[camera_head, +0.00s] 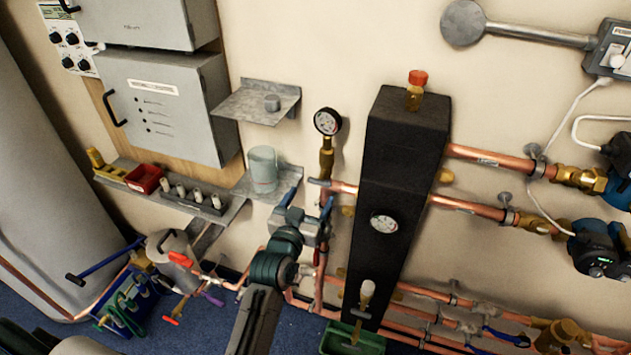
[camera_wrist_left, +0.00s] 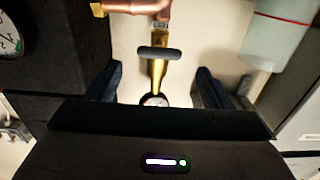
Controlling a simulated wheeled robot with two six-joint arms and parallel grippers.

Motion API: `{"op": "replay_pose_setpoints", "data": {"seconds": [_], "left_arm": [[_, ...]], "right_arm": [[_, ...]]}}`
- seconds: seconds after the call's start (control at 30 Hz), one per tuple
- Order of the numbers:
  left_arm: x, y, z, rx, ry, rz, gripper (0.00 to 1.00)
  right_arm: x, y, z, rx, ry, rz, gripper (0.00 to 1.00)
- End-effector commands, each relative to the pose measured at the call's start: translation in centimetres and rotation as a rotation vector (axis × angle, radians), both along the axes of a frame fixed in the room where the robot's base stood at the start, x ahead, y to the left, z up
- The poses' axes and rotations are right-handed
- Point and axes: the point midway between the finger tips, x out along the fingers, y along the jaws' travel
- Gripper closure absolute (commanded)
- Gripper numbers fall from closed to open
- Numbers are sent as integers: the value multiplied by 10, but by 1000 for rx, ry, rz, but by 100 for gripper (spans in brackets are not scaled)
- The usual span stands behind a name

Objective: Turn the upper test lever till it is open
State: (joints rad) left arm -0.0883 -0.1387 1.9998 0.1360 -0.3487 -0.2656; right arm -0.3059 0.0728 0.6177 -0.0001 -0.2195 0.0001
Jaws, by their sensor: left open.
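The upper test lever (camera_head: 319,182) is a short grey-blue bar by the copper pipe, left of the black manifold block (camera_head: 400,165). In the left wrist view, a dark grey bar handle (camera_wrist_left: 159,53) sits across a brass valve body (camera_wrist_left: 158,78), below a copper elbow. My left gripper (camera_head: 309,200) is open just in front of the lever. In the wrist view its two fingers (camera_wrist_left: 157,88) stand apart on either side of the brass body, and nothing is visibly gripped. I cannot tell whether a finger touches the handle. My right gripper is not in view.
A pressure gauge (camera_head: 327,121) is above the lever. A glass jar (camera_head: 263,168) stands on a bracket shelf to the left. Another gauge (camera_head: 383,222) is on the block's face. Copper pipes run low along the wall. A green bin (camera_head: 340,342) is under the block.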

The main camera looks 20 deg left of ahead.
Motion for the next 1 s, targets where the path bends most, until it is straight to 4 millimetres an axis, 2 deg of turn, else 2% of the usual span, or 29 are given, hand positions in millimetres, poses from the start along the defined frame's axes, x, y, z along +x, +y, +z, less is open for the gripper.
{"op": "replay_pose_setpoints", "data": {"seconds": [0.1,0.3,0.7,0.93,1.0], "left_arm": [[23,-1,4,2,-1,0,25],[48,-1,2,2,-1,0,25],[55,-2,0,1,0,0,25],[55,-2,0,1,0,0,70],[55,-2,0,1,0,0,70]], "right_arm": [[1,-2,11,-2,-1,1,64],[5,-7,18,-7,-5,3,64],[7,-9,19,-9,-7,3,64],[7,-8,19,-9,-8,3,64],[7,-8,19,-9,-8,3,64]]}}
